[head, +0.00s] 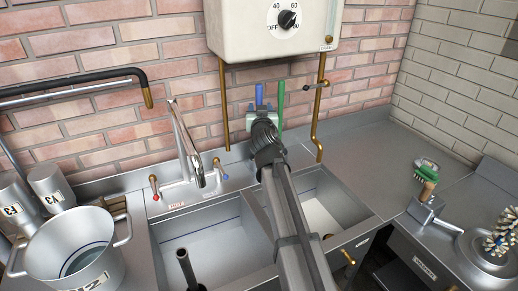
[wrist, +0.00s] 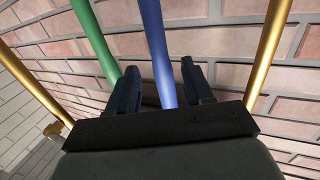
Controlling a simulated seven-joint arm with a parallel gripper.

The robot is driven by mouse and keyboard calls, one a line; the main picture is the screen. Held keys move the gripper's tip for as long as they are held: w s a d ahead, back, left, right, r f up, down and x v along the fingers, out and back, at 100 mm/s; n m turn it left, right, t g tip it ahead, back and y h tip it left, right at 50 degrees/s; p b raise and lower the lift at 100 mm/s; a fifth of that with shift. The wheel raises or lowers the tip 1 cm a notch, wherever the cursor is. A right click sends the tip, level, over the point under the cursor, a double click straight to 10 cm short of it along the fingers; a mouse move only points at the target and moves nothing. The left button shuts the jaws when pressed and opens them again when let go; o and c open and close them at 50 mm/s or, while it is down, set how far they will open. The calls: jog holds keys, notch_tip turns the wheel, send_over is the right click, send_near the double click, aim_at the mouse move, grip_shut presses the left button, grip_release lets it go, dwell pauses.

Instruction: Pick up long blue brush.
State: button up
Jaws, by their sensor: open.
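The long blue brush shows as a blue shaft (head: 259,92) upright in front of the brick wall in the head view, its lower part hidden by my gripper (head: 263,110). In the wrist view, my gripper (wrist: 158,70) is open, with one dark finger on each side of the blue shaft (wrist: 157,40). I cannot tell whether either finger touches it. The brush head is not visible in either view.
A green shaft (head: 281,97) stands just right of the blue one and passes close to a finger in the wrist view (wrist: 95,40). Brass pipes (head: 321,120) flank both. A white heater (head: 270,28) hangs above; sink basins (head: 205,240) lie below.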

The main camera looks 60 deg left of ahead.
jog(key=shift+r+x, duration=0.15)
jog(key=shift+x, duration=1.1)
jog(key=shift+r+x, duration=0.15)
jog(key=shift+x, duration=1.15)
jog(key=shift+s, duration=0.1)
grip_shut()
